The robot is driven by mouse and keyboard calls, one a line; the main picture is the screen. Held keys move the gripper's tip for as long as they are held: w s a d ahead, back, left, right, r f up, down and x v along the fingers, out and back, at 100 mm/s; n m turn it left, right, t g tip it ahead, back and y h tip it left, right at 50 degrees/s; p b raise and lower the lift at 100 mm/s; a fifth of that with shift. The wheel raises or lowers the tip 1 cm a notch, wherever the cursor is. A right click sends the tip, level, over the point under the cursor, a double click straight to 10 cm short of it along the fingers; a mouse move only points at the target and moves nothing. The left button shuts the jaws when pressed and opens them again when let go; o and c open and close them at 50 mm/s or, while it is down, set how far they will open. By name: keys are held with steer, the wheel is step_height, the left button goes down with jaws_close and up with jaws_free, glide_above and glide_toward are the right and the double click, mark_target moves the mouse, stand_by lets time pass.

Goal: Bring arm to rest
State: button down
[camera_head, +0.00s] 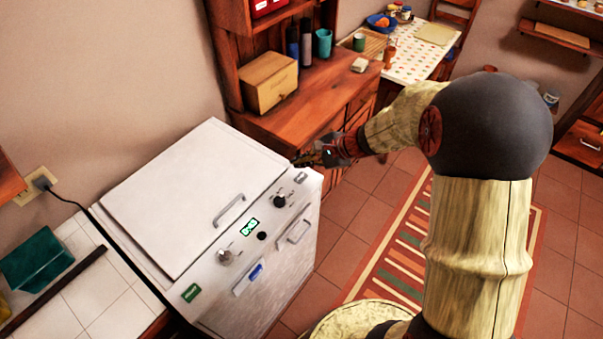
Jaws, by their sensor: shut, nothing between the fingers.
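My arm rises at the right of the view and bends over to the left at a dark round joint. My gripper (304,159) is at its end, small and dark, by the right back corner of the white appliance (165,208). The fingers are shut and hold nothing. Whether the fingertips touch the appliance or hang just above its edge I cannot tell. The appliance's lid is down, with a handle (229,211) near its front edge.
A wooden cabinet (345,98) with a bread box (268,82) and cups stands behind the gripper. A table (420,62) with a patterned cloth is farther back. A striped rug (385,262) lies on the tiled floor. A tiled counter (85,262) is at left.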

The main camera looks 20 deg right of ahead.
steer(key=shift+r, duration=0.15)
stand_by(0.3)
steer(key=s+n, duration=0.1)
steer(key=s+f+g, duration=0.1)
steer(key=s, duration=0.1)
steer(key=s+f+n+g, duration=0.1)
steer(key=s, duration=0.1)
steer(key=shift+s+a+f+n, duration=0.1)
steer(key=shift+a+f+n, duration=0.05)
steer(key=shift+a+n, duration=0.2)
steer(key=s+d+r+n+t+h, duration=0.1)
steer(key=s+r+n+h, duration=0.5)
steer(key=s+r+n, duration=0.8)
steer(key=s+r, duration=0.6)
steer(key=s, duration=0.3)
steer(key=shift+r+n+h, duration=0.35)
steer(key=shift+r+h, duration=0.05)
steer(key=shift+s, duration=0.1)
